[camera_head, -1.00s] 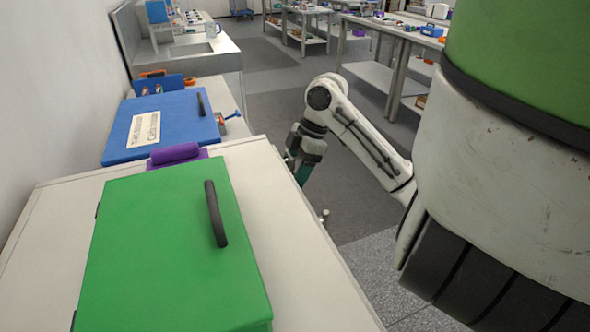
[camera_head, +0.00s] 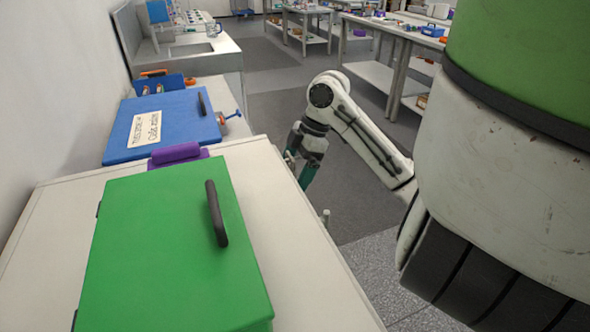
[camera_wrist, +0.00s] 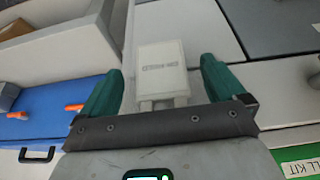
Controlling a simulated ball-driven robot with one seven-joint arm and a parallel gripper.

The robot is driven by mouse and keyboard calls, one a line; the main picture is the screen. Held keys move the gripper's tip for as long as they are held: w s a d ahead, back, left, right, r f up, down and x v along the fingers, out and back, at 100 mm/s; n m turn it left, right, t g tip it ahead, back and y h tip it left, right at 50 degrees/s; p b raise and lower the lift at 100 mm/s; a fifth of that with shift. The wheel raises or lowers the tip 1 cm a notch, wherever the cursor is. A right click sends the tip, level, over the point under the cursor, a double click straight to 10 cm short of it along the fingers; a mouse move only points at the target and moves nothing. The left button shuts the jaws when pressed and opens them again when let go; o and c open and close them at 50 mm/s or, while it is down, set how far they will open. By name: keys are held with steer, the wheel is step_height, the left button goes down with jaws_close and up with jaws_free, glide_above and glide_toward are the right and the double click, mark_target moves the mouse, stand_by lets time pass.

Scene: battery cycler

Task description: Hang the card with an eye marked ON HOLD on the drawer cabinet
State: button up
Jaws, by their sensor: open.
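In the head view my gripper (camera_head: 307,174) is low beside the right edge of the white cabinet (camera_head: 300,270), partly hidden by that edge. The card cannot be made out there.
A green box with a black handle (camera_head: 165,250) stands on the cabinet top. A purple object (camera_head: 178,154) and a blue labelled case (camera_head: 165,125) lie beyond it. A small pale peg (camera_head: 325,215) sticks out at the cabinet's side. Grey floor (camera_head: 365,200) is open to the right.

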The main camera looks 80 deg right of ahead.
steer(key=v, duration=1)
steer(key=shift+p, duration=0.4)
steer(key=shift+s+r, duration=0.1)
steer(key=shift+r, duration=0.05)
